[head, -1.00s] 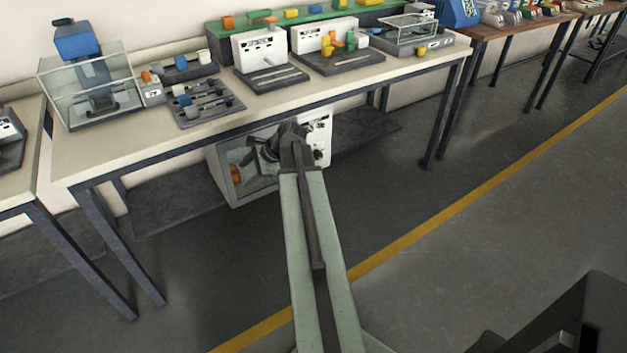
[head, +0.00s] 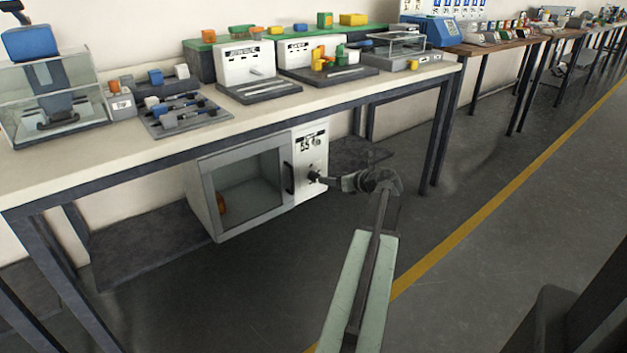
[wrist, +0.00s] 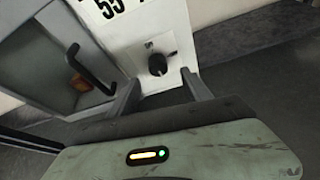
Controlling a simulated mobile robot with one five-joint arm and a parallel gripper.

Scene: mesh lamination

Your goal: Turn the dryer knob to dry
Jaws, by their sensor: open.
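The dryer is a white box with a grey-framed window door (head: 245,185) and a white control panel (head: 311,150) marked "55", under the long bench. Its dark round knob (wrist: 157,65) shows on the panel in the wrist view, below the number. My gripper (wrist: 162,80) is open, with one finger on each side of the knob and slightly short of it.
The door's dark handle (wrist: 90,68) is just left of my left finger. An orange thing (head: 222,204) is behind the door window. The bench (head: 150,155) is above the dryer, with several machines on it.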

